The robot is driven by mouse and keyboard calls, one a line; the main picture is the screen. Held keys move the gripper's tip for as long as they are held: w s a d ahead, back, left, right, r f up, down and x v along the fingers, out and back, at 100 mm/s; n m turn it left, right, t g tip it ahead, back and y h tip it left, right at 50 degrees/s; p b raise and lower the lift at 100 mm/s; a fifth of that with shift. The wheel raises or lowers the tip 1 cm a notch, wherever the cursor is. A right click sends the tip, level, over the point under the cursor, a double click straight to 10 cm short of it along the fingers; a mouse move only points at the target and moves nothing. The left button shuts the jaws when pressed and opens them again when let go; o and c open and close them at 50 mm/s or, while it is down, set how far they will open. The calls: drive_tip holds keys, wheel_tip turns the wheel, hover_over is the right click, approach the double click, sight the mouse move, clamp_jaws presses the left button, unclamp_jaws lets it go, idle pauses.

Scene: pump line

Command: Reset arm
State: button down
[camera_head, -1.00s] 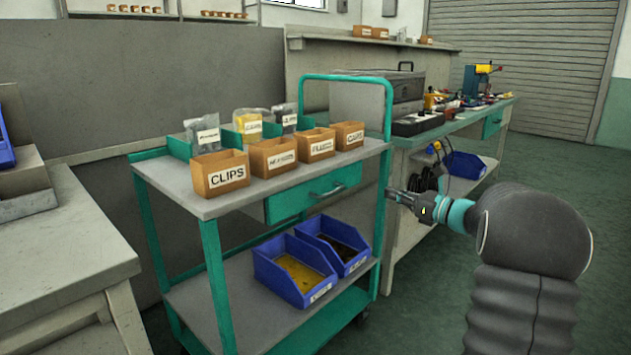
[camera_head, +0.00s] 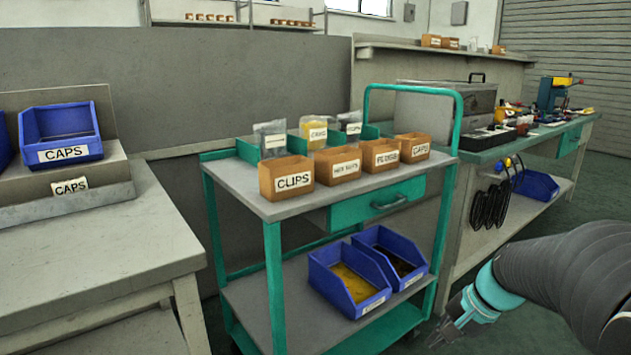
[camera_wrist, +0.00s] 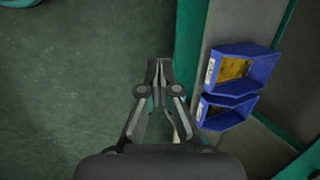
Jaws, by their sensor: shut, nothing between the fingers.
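My gripper (camera_head: 447,337) is at the lower right of the head view, at the end of my dark arm. It points down and to the left, beside the front right corner of the teal and grey cart (camera_head: 250,182). In the wrist view my gripper (camera_wrist: 158,65) is shut and empty, with its fingertips together over the green floor. The cart's lower shelf and its two blue bins stand to the right of the fingers there. The fingers touch nothing that I can see.
The cart's top holds cardboard boxes, one a CLIPS box (camera_head: 287,178). A blue bin with yellow contents (camera_head: 345,305) sits on its lower shelf. A grey table (camera_head: 95,240) with a blue CAPS bin (camera_head: 62,135) is left. A tool bench (camera_head: 500,150) stands behind right. Green floor (camera_wrist: 70,90) is clear.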

drive_tip(key=s+a+r+n+t+h, duration=0.1)
drive_tip(key=s+a+r+n, duration=0.1)
drive_tip(key=s, duration=0.3)
drive_tip(key=s+a+r+n+h, duration=0.1)
drive_tip(key=s+a+r+n, duration=0.1)
drive_tip(key=s, duration=0.4)
drive_tip(key=s+a+r+n+t+h, duration=0.1)
drive_tip(key=s+a+r+n+h, duration=0.1)
drive_tip(key=s+n, duration=0.3)
drive_tip(key=shift+s+a+r+n+t, duration=0.15)
drive_tip(key=shift+a+r+n+t, duration=0.2)
drive_tip(key=shift+a, duration=0.55)
drive_tip(key=shift+f, duration=0.1)
